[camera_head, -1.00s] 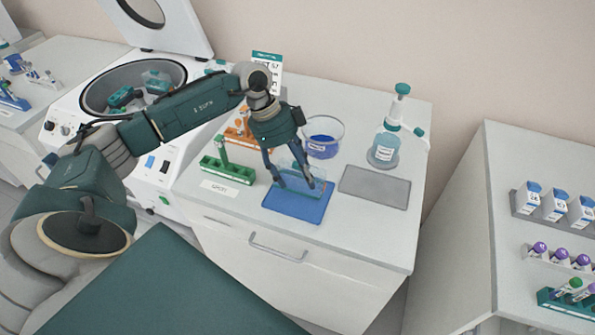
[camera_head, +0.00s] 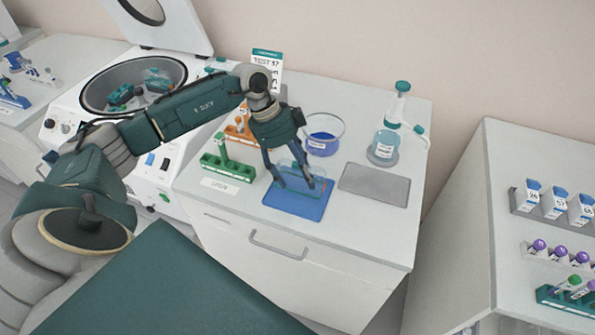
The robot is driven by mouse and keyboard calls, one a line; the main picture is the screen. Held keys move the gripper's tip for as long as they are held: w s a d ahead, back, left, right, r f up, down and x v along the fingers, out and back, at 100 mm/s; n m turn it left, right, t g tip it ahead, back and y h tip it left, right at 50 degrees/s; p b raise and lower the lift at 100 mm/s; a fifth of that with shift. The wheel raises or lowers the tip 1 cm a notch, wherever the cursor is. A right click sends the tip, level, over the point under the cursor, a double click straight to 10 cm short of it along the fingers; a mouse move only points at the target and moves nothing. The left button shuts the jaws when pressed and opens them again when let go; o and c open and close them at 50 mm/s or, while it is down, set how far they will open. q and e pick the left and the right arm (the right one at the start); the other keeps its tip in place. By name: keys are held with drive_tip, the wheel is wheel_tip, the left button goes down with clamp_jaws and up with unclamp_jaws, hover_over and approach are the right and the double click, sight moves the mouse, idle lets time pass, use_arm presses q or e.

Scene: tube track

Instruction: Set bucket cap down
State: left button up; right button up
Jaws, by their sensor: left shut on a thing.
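My left gripper (camera_head: 297,186) is over the blue mat (camera_head: 296,206) on the white bench. It is shut on the bucket cap (camera_head: 299,176), a clear, bluish see-through piece between the fingers. The fingers hide part of the cap. The cap is low over the back of the mat; I cannot tell whether it touches it. My right gripper is not in view.
A grey mat (camera_head: 374,186) lies right of the blue one. Behind stand a beaker of blue liquid (camera_head: 322,143) and a wash bottle (camera_head: 385,148). A green tube rack (camera_head: 228,168) and an orange rack (camera_head: 239,135) stand left. An open centrifuge (camera_head: 130,100) is further left.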

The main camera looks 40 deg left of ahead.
use_arm(q)
drive_tip(key=shift+f, duration=0.5)
drive_tip(key=shift+f, duration=0.3)
drive_tip(key=shift+f, duration=0.4)
idle(0.6)
drive_tip(key=shift+f, duration=0.2)
drive_tip(key=o, duration=1.2)
drive_tip(key=v, duration=1.2)
drive_tip(key=shift+a, duration=0.1)
